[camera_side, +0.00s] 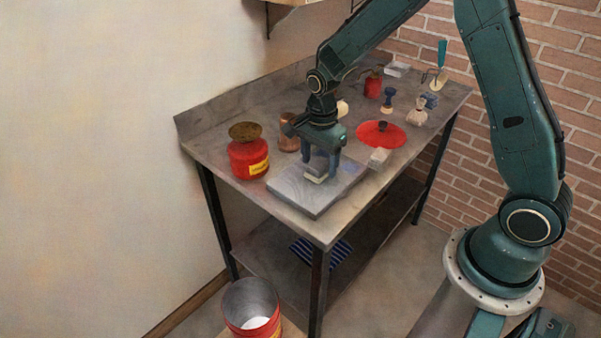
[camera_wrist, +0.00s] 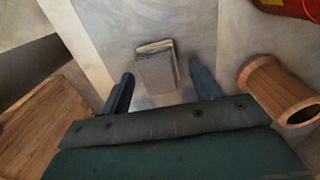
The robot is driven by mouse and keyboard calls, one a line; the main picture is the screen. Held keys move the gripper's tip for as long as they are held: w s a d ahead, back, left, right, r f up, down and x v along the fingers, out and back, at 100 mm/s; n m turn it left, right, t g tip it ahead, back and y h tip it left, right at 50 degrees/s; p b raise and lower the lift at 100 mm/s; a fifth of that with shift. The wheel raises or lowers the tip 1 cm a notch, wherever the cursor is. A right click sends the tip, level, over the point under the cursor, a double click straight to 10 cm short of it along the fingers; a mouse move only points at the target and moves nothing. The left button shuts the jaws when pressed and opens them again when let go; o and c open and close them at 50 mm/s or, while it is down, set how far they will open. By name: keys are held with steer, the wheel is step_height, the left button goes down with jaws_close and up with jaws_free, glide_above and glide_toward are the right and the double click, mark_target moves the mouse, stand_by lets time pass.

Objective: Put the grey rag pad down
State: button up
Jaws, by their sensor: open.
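The grey rag pad (camera_wrist: 157,68) is a small folded grey block in the wrist view. It lies on a flat grey slab (camera_side: 293,190) on the bench, and it shows pale under my gripper in the side view (camera_side: 317,172). My gripper (camera_wrist: 161,84) is open, pointing down over the slab, with one finger on each side of the pad. In the wrist view gaps show between the pad and both fingers. In the side view the fingers (camera_side: 320,170) partly hide the pad.
A red can with a brass top (camera_side: 248,157) and a brown cup (camera_side: 288,134) stand left of the gripper. A red disc (camera_side: 368,132) and a pale block (camera_side: 378,157) lie to its right. Small tools and a red can (camera_side: 373,86) are farther back. The slab's front is bare.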

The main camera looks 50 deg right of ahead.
mark_target(319, 163)
step_height(319, 163, up, 11)
stand_by(0.5)
stand_by(0.5)
steer(key=s+a+r+n+t, duration=0.1)
steer(key=s+r+n+t, duration=0.2)
steer(key=s+r+n, duration=0.8)
steer(key=s+n+t, duration=0.2)
steer(key=s+n, duration=0.5)
steer(key=s, duration=0.5)
steer(key=shift+s+a+r+t, duration=0.25)
steer(key=shift+s+a+t, duration=0.1)
steer(key=shift+a, duration=0.1)
steer(key=shift+o, duration=0.5)
steer(key=shift+w, duration=0.1)
